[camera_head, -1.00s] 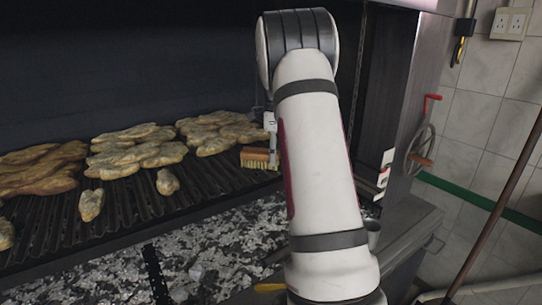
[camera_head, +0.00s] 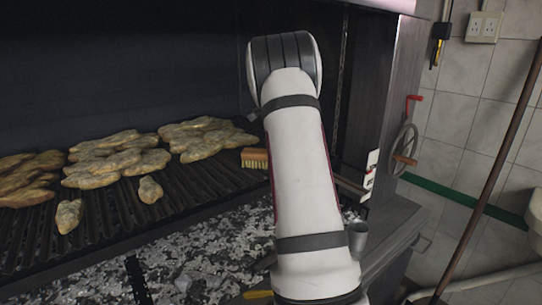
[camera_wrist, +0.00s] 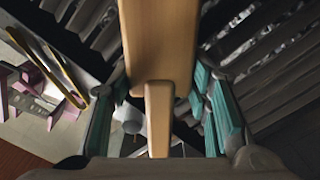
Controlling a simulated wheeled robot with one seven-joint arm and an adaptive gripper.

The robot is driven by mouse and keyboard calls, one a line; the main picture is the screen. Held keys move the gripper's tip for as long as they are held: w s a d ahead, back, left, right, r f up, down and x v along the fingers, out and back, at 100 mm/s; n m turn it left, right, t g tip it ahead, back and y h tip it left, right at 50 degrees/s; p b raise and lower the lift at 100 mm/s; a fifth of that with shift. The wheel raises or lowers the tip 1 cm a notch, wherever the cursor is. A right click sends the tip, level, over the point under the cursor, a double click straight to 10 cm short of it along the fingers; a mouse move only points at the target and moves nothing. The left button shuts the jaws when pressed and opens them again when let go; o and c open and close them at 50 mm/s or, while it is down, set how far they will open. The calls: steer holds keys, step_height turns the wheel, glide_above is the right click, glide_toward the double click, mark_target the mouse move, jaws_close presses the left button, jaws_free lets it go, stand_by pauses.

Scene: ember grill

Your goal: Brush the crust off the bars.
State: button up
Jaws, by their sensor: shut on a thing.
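A brush with a wooden back and pale bristles (camera_head: 255,158) is at the right part of the dark grill bars (camera_head: 120,215), just right of the food. I cannot tell whether its bristles touch the bars. In the wrist view its wide wooden block (camera_wrist: 158,40) and narrower handle (camera_wrist: 159,125) fill the middle. My gripper (camera_wrist: 163,82) is shut on the brush, with teal pads either side. In the head view my arm hides the gripper. Bars also show in the wrist view (camera_wrist: 265,60).
Several pale food pieces (camera_head: 118,160) lie on the bars at left and centre. Ash and coals (camera_head: 205,255) lie below. A metal cup (camera_head: 358,238) stands right of my arm. The grill's side wall and a hand wheel (camera_head: 404,150) are at right.

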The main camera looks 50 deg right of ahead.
mark_target(248, 153)
steer(key=shift+s+d, duration=0.3)
steer(key=shift+d, duration=0.85)
steer(key=shift+s+d, duration=0.3)
steer(key=shift+d, duration=0.8)
steer(key=shift+s+d, duration=0.3)
steer(key=shift+d, duration=0.85)
steer(key=shift+w+d+f+b, duration=0.15)
steer(key=shift+w+b, duration=0.2)
steer(key=shift+w, duration=0.2)
steer(key=shift+w+d+r+b, duration=0.15)
steer(key=shift+w+b, duration=0.2)
steer(key=shift+w, duration=0.2)
steer(key=shift+w+a+r+b, duration=0.15)
steer(key=shift+w+a, duration=0.15)
steer(key=shift+a, duration=0.85)
steer(key=shift+w+a+f+b, duration=0.1)
steer(key=shift+w+a, duration=0.2)
steer(key=shift+a, duration=0.9)
steer(key=shift+w+a+r+b, duration=0.15)
steer(key=shift+w+a, duration=0.15)
steer(key=shift+a, duration=0.85)
